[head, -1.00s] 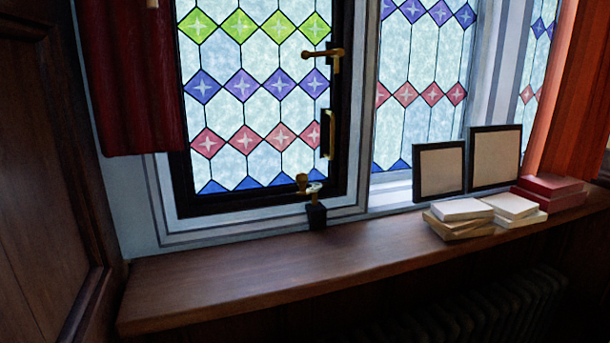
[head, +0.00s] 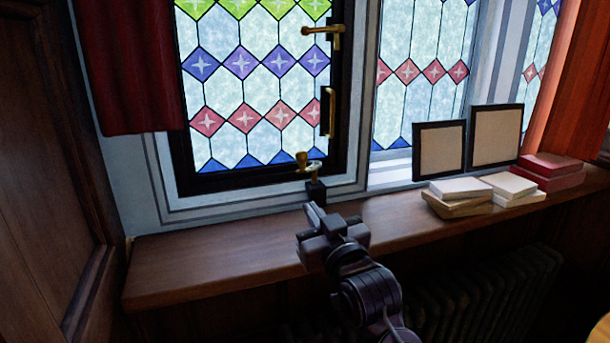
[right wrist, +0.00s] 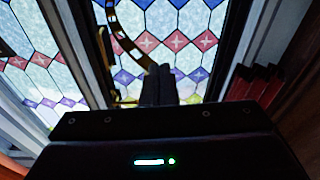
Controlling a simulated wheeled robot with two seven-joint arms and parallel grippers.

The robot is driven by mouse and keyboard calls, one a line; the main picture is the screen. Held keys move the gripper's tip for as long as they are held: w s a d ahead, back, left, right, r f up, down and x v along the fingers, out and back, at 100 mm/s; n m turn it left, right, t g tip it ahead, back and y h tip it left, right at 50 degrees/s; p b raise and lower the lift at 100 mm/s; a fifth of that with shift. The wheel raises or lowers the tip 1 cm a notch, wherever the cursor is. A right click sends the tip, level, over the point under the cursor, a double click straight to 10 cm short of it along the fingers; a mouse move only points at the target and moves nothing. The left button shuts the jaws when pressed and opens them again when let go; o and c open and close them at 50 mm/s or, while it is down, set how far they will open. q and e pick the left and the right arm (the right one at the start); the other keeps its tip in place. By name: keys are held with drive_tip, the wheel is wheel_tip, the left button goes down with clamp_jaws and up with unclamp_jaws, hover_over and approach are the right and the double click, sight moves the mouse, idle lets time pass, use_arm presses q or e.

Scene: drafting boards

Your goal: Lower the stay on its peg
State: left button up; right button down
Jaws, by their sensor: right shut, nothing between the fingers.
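The stained-glass window sash (head: 262,182) has a dark frame. In the right wrist view a curved brass bar with holes, seemingly the stay (right wrist: 124,30), runs at upper left. I cannot tell whether it is on its peg. My left gripper is out of view.
Brass handles (head: 325,30) sit on the sash's right edge. Two dark picture frames (head: 440,125) and stacked books (head: 460,188) stand right on the wooden sill (head: 215,255). The sill's left half is clear. A red curtain (head: 125,70) hangs at left; a radiator (head: 500,295) is below.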

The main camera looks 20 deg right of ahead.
wheel_tip(320, 180, up, 9)
drive_tip(key=s+t, duration=0.1)
drive_tip(key=t, duration=0.2)
drive_tip(key=shift+s+d+r+m, duration=0.15)
drive_tip(key=shift+s+d+m, duration=0.2)
drive_tip(key=shift+d, duration=0.1)
drive_tip(key=shift+w, duration=0.15)
wheel_tip(320, 180, up, 4)
drive_tip(key=p, duration=0.7)
hover_over(305, 153)
drive_tip(key=s, duration=0.2)
drive_tip(key=f, duration=0.1)
drive_tip(key=f+p, duration=0.1)
drive_tip(key=f, duration=0.2)
drive_tip(key=shift+w+a+f, duration=0.1)
drive_tip(key=shift+a+f, duration=0.05)
drive_tip(key=shift+a, duration=0.15)
